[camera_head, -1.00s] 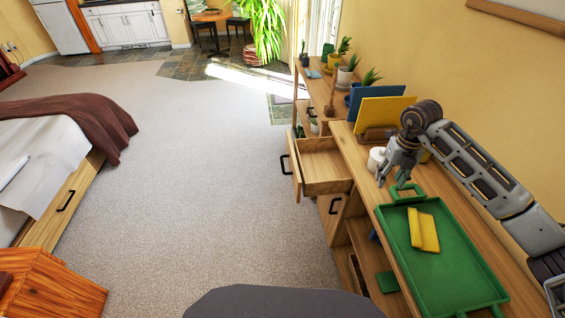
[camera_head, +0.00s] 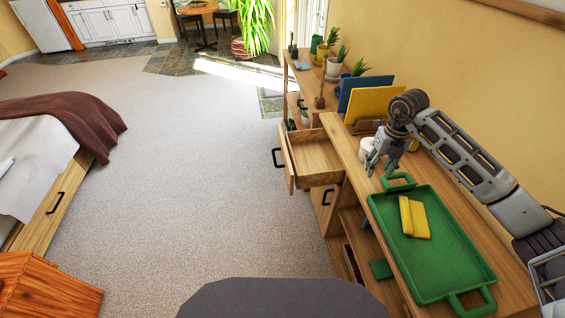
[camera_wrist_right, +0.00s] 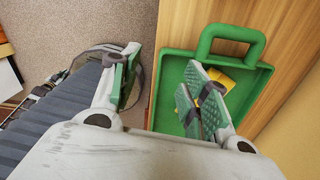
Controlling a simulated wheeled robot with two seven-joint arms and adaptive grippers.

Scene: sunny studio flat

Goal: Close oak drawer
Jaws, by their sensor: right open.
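The oak drawer (camera_head: 316,158) is pulled out from the desk in the head view, and its inside looks empty. Its front panel (camera_head: 287,158) with a black handle (camera_head: 277,158) faces left, toward the carpet. My right gripper (camera_head: 379,168) is above the desk top, to the right of the drawer and just beyond the green tray's far handle. It is apart from the drawer. In the right wrist view the right gripper (camera_wrist_right: 160,95) has its fingers wide apart with nothing between them. The left gripper is not in view.
A green tray (camera_head: 450,270) with a yellow cloth-like item (camera_head: 414,217) lies on the oak desk (camera_head: 352,160). A white cup (camera_head: 366,148), blue and yellow boards (camera_head: 380,102) and potted plants stand further back. Open carpet (camera_head: 200,180) lies left of the drawer.

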